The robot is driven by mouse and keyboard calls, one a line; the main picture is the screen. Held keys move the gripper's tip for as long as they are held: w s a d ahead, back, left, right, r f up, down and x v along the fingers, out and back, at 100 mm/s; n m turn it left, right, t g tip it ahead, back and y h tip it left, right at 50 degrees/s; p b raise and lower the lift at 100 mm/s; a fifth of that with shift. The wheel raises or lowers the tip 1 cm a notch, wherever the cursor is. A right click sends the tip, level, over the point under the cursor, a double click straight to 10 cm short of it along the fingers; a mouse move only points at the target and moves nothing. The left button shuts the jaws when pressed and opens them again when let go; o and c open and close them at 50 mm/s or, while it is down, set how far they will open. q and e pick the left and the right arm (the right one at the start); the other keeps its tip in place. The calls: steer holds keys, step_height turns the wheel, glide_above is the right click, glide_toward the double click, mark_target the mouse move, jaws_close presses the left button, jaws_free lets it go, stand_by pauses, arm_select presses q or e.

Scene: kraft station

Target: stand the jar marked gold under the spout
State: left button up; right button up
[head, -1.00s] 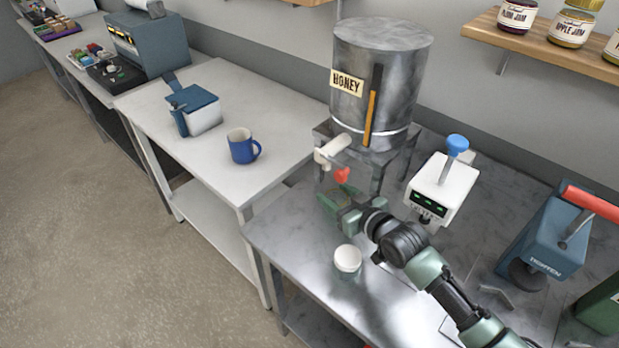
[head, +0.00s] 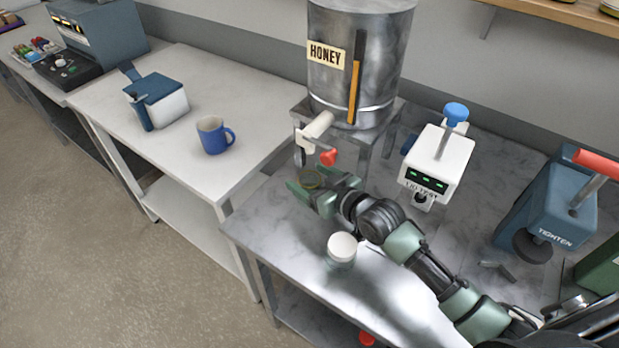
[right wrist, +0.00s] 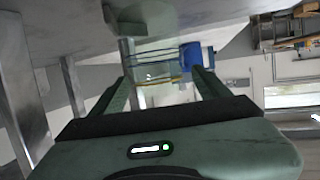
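A clear glass jar (head: 311,180) is between the fingers of my right gripper (head: 315,187). It appears upright, and it also shows between the fingers in the right wrist view (right wrist: 152,65), with a thin yellowish line low on it. The fingers seem to press on its sides. I cannot read a mark on it. The honey tank (head: 340,85) has a pale spout (head: 318,125) and a red tap (head: 328,157) at its front. The jar is lower than the spout and close to its front; exact alignment cannot be told. My left gripper is out of view.
A white-lidded jar (head: 342,246) stands on the metal table (head: 262,222), nearer than my arm. A white device with green lights (head: 438,160) and a blue tightening press (head: 550,215) stand to the right. A blue mug (head: 214,136) is on the white table (head: 185,70).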

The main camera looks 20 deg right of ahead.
steer(key=shift+s+d, duration=0.1)
steer(key=shift+s+d+r, duration=0.1)
steer(key=shift+s, duration=0.25)
steer(key=b+v, duration=0.1)
steer(key=v, duration=1)
steer(key=shift+b, duration=0.4)
steer(key=shift+r, duration=0.1)
